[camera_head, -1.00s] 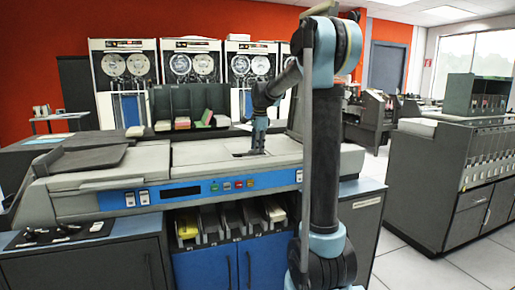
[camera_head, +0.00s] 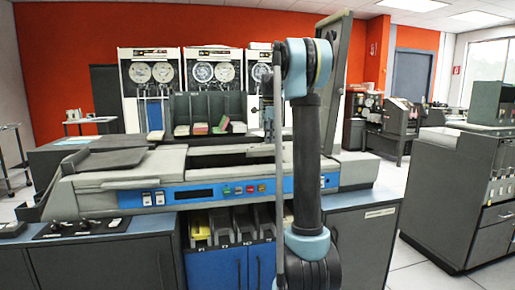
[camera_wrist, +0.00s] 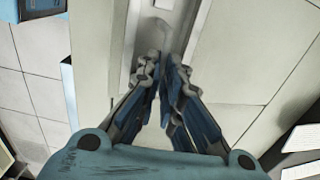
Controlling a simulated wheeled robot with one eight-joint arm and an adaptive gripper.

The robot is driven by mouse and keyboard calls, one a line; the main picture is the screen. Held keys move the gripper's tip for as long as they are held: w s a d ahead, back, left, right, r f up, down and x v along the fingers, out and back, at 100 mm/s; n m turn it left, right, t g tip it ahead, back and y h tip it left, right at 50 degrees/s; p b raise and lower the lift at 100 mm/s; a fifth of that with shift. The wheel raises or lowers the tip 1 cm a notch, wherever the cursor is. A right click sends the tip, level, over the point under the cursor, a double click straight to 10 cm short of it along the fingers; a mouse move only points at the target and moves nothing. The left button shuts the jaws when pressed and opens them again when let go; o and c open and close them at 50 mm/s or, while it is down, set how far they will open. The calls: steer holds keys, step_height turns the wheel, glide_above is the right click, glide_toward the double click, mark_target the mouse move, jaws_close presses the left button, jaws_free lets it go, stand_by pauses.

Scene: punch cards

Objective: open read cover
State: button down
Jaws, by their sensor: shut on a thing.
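The card machine (camera_head: 120,182) has a blue control strip along its front. A long dark opening (camera_head: 232,157) shows in its top. A tall grey panel (camera_head: 343,90) stands up behind my arm; I cannot tell surely whether it is the read cover. My gripper (camera_head: 268,118) is raised above the machine's right-centre, partly hidden by my arm. In the wrist view my gripper (camera_wrist: 161,66) has its fingers close together over a recessed strip in a light grey cover surface (camera_wrist: 105,45). The gripped part is mostly hidden between the fingertips.
A card stacker (camera_head: 208,108) with coloured cards stands behind the machine. Bins (camera_head: 222,225) sit below the control strip. Tape units (camera_head: 145,75) line the back.

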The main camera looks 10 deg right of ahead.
steer(key=w+r, duration=0.3)
steer(key=r, duration=0.2)
steer(key=shift+w+a+r, duration=0.2)
steer(key=shift+a+r, duration=0.05)
steer(key=shift+a, duration=0.05)
steer(key=c, duration=1.9)
jaws_free()
steer(key=shift+c, duration=0.2)
steer(key=shift+o, duration=0.9)
steer(key=shift+w+f, duration=0.5)
steer(key=shift+s+r, duration=0.3)
steer(key=shift+s, duration=0.1)
step_height(320, 180, up, 12)
steer(key=shift+w, duration=0.35)
